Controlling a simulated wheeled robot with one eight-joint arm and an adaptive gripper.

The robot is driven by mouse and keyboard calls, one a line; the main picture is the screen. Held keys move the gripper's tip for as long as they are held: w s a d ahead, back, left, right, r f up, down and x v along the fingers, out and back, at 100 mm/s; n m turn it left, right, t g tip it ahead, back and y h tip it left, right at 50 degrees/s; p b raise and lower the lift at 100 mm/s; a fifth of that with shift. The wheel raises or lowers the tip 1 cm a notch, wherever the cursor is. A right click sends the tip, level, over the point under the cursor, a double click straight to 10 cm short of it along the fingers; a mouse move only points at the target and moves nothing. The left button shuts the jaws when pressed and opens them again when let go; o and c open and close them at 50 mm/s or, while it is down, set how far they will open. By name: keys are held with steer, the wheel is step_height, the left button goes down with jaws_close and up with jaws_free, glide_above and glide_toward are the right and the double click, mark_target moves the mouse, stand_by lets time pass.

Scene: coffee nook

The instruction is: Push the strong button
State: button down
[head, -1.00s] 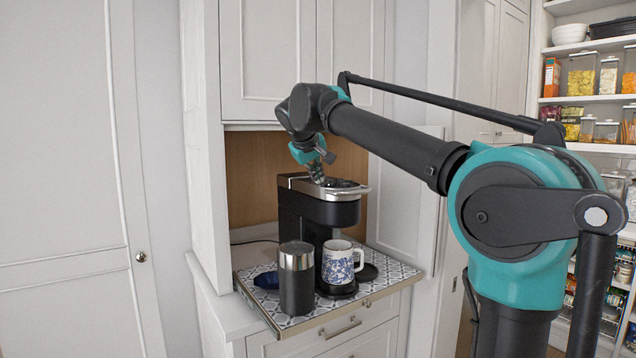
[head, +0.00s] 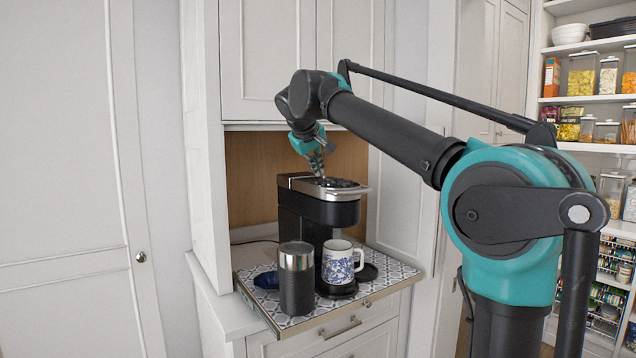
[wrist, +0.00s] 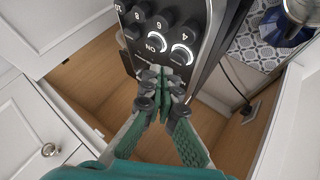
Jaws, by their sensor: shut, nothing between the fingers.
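The black coffee machine (head: 318,212) stands on a patterned tray in the nook. Its top panel (wrist: 170,36) fills the upper middle of the wrist view, with several round dark buttons marked with numbers and "ON". One button near the fingertips has a bright ring (wrist: 181,55). I cannot read a "strong" label, so I cannot tell which is the strong button. My gripper (wrist: 162,76) is shut and empty, its fingertips at the panel's near edge below the buttons. In the head view my gripper (head: 319,172) is just above the machine's top; contact cannot be told.
A blue-and-white mug (head: 338,262) stands under the machine's spout. A dark canister (head: 297,280) with a silver band stands in front, left of the mug. Cabinet walls close in the nook on both sides.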

mark_target(317, 181)
steer(key=shift+r, duration=2.55)
